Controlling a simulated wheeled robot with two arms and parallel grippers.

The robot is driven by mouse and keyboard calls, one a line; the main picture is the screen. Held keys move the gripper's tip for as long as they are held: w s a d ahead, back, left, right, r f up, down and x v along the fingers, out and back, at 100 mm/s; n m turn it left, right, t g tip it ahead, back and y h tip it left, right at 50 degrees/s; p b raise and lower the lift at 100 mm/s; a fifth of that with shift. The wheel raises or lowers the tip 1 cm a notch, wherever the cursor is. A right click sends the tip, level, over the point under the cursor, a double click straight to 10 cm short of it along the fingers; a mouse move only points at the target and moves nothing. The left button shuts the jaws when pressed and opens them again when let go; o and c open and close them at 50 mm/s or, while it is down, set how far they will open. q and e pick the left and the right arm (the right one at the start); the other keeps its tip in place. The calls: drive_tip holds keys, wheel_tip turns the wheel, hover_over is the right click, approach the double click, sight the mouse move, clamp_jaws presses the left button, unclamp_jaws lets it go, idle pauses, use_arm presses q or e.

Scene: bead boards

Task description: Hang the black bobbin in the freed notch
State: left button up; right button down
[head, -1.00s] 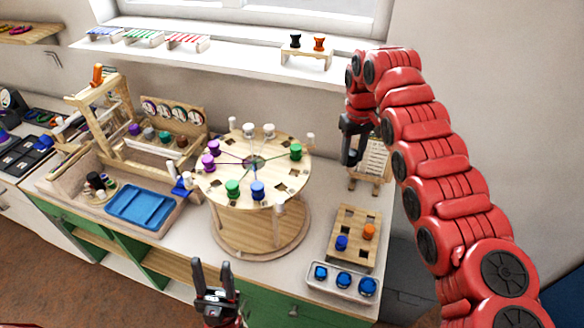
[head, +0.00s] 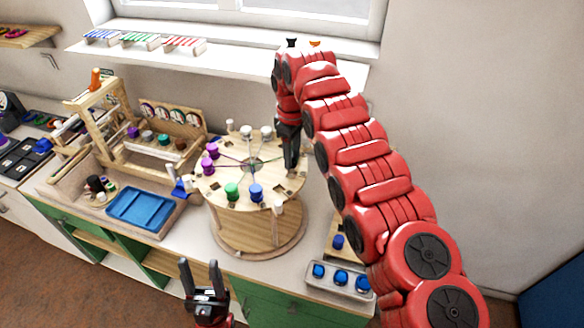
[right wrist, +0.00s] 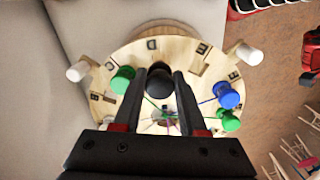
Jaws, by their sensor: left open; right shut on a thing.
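The round wooden bobbin board (head: 225,172) stands on the counter, with purple, white, green (head: 231,191) and blue (head: 256,192) bobbins around its rim and threads running to its centre. My right gripper (head: 290,165) is over the board's right side, hiding part of the rim. In the right wrist view it is shut on the black bobbin (right wrist: 158,78), a dark round shape between the fingers. A green bobbin (right wrist: 122,80) is left of it and a blue one (right wrist: 226,95) right. An empty notch (right wrist: 193,68) shows near the rim. My left gripper (head: 200,268) is open and empty at the front.
White posts (right wrist: 78,70) stand up at the board's rim. A blue tray (head: 140,207) and wooden frame are on the left. A rack of blue bobbins (head: 340,277) is at the front right.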

drive_tip(key=shift+s+f+p, duration=0.25)
drive_tip(key=shift+f+p, duration=0.2)
drive_tip(key=shift+f, duration=0.15)
drive_tip(key=shift+f+p, duration=0.3)
drive_tip(key=shift+f, duration=0.4)
drive_tip(key=shift+w+f, duration=0.15)
drive_tip(key=shift+f, duration=0.3)
drive_tip(key=shift+f+b, duration=0.2)
drive_tip(key=shift+b, duration=0.15)
drive_tip(key=c, duration=0.7)
unclamp_jaws()
drive_tip(key=shift+r, duration=0.1)
drive_tip(key=shift+o, duration=1.2)
